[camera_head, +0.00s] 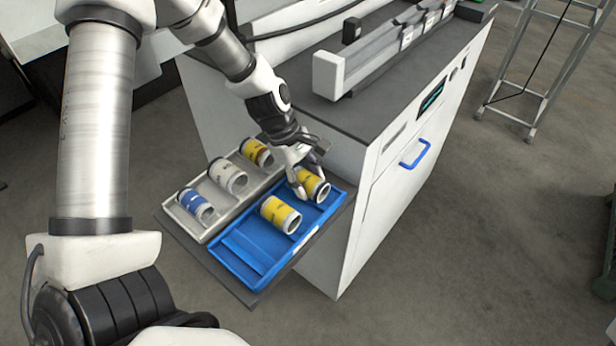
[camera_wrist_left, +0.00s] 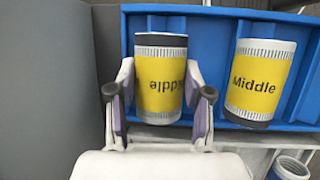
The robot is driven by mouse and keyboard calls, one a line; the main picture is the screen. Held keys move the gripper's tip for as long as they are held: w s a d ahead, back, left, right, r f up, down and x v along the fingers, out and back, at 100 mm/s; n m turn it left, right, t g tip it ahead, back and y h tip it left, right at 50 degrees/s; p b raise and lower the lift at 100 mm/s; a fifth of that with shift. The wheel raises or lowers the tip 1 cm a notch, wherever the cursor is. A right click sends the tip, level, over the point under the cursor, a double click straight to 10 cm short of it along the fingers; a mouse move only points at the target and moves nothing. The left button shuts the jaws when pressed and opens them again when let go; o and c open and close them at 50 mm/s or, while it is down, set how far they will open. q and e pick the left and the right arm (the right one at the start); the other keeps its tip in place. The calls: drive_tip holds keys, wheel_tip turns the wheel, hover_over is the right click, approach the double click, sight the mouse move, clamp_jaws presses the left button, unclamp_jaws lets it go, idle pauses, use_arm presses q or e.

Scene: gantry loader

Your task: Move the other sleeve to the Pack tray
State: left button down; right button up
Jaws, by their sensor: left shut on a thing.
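My left gripper (camera_head: 306,180) is shut around a yellow-and-white sleeve (camera_head: 318,190) at the far end of the blue tray (camera_head: 238,270). The near compartment of the blue tray is empty. I cannot read which tray is the Pack tray. My right gripper is not in view.
A grey tray (camera_head: 210,237) beside the blue one holds a blue-banded sleeve (camera_head: 194,204), a white-banded sleeve (camera_head: 228,176) and a yellow-banded one (camera_head: 257,151). The white machine cabinet (camera_head: 345,225) with a blue handle (camera_head: 415,154) stands close behind the trays.

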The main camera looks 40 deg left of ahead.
use_arm(q)
drive_tip(key=shift+r, duration=0.1)
drive_tip(key=shift+c, duration=2)
unclamp_jaws()
drive_tip(key=shift+s+d+r, duration=0.1)
drive_tip(key=shift+s, duration=0.1)
drive_tip(key=shift+w, duration=0.1)
drive_tip(key=w+d+r+p+v, duration=0.1)
drive_tip(key=p+v, duration=0.6)
drive_tip(key=v, duration=1)
drive_tip(key=shift+s+d, duration=0.4)
drive_tip(key=shift+s, duration=0.05)
drive_tip(key=shift+r, duration=0.1)
